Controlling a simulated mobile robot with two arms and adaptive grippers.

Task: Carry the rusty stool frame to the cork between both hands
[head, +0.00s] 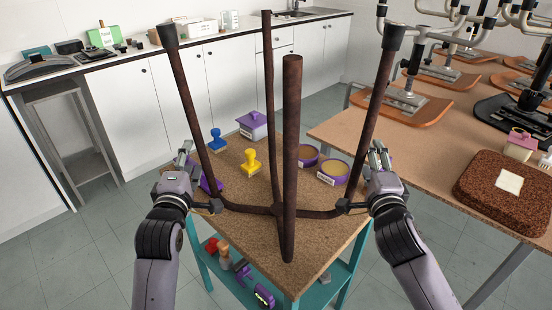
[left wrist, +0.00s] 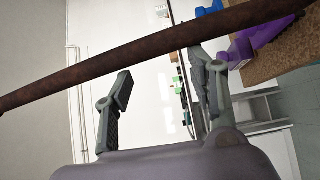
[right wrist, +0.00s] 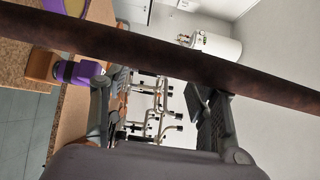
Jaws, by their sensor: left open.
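The rusty stool frame (head: 291,150) is upright over the small table, its tube legs rising and joined low down by a curved brace; two legs have dark end caps at the top. I cannot tell whether its lower end touches the table. My left gripper (head: 199,180) is open beside the left leg, which crosses in front of its fingers in the left wrist view (left wrist: 150,45). My right gripper (head: 361,178) has its fingers apart beside the right leg, which crosses the right wrist view (right wrist: 160,55). A dark, speckled cork-like slab (head: 480,190) with a pale square lies on the right bench.
The small table (head: 235,195) has a cork-coloured top holding a yellow stamp (head: 251,162), a blue stamp (head: 217,139), purple tubs (head: 333,172) and a purple box (head: 252,124). The right bench (head: 400,150) holds upturned chair bases. White cabinets (head: 190,90) line the back.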

